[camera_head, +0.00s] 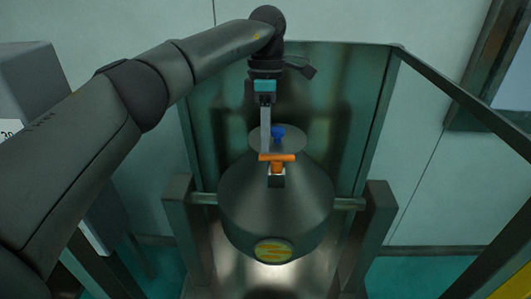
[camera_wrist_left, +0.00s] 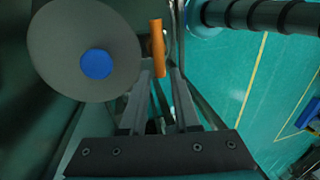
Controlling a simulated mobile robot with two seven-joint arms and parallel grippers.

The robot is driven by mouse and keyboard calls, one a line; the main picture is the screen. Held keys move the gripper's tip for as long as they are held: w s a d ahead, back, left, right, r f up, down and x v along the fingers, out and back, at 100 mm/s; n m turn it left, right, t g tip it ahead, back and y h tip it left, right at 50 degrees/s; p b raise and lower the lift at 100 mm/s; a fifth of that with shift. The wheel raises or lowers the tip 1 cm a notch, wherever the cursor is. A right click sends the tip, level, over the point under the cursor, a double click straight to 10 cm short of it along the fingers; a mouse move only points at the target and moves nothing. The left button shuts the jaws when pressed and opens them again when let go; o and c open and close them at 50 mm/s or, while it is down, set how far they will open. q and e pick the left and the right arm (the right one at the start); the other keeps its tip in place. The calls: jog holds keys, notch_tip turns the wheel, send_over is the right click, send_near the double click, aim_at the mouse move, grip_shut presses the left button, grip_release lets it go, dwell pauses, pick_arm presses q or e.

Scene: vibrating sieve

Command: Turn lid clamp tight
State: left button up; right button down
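The lid clamp has an orange T-shaped handle (camera_head: 277,158) at the front of the lid, its bar lying crosswise in the head view. In the left wrist view the orange bar (camera_wrist_left: 157,46) shows ahead of the fingertips, in line with the gap between them. The round grey lid (camera_head: 296,141) has a blue knob (camera_head: 278,132); lid (camera_wrist_left: 62,28) and knob (camera_wrist_left: 96,64) also show at the wrist view's left. My left gripper (camera_head: 266,148) points down beside the knob, fingertips close to the handle. Its fingers (camera_wrist_left: 161,70) are apart; contact with the bar cannot be told. My right gripper is not in view.
The dark rounded vessel (camera_head: 276,205) with a yellow label (camera_head: 273,251) hangs between two posts (camera_head: 368,235). A frame with a panel stands behind it. The teal floor (camera_wrist_left: 230,90) shows at the wrist view's right.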

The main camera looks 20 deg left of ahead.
aim_at(277, 162)
pick_arm(q)
jog(key=shift+s+d+f, duration=0.1)
jog(key=shift+s+f, duration=0.1)
jog(key=shift+f, duration=0.7)
jog(key=shift+s+f, duration=0.15)
jog(key=shift+f, duration=0.7)
grip_shut()
